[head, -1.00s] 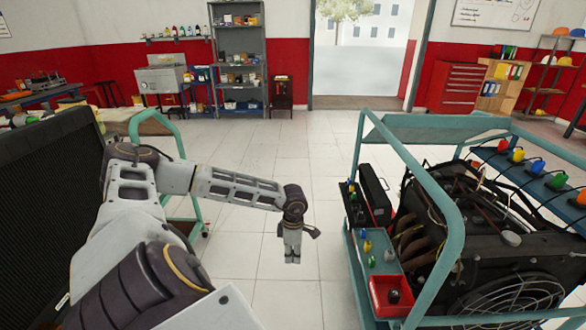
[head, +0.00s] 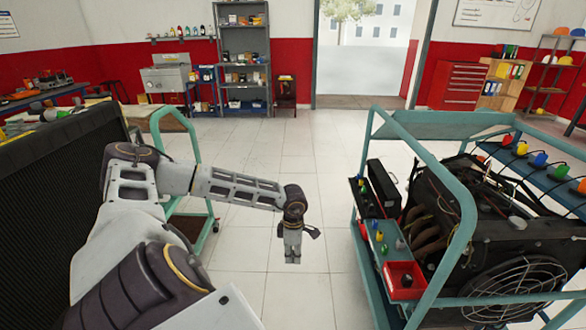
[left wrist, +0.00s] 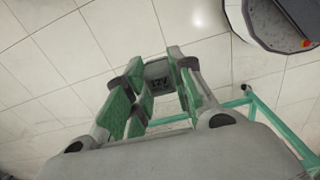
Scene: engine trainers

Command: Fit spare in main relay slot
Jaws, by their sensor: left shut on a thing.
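My left gripper (head: 292,254) hangs over the open floor, left of the engine trainer (head: 452,228). In the left wrist view its fingers (left wrist: 158,80) are shut on a small dark grey relay (left wrist: 158,71) with light "12V" lettering. In the head view the relay is too small to make out. The trainer's near side carries a panel (head: 388,243) with small green, yellow and blue parts. A red tray (head: 420,288) in front of it holds a dark piece (head: 407,281). I cannot tell which place is the main relay slot. My right gripper is not in view.
The trainer's teal frame (head: 459,240) has posts and rails around the engine and panel. A second teal frame (head: 203,180) and a black radiator-like panel (head: 60,185) stand at the left. The tiled floor (head: 270,165) between them is clear.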

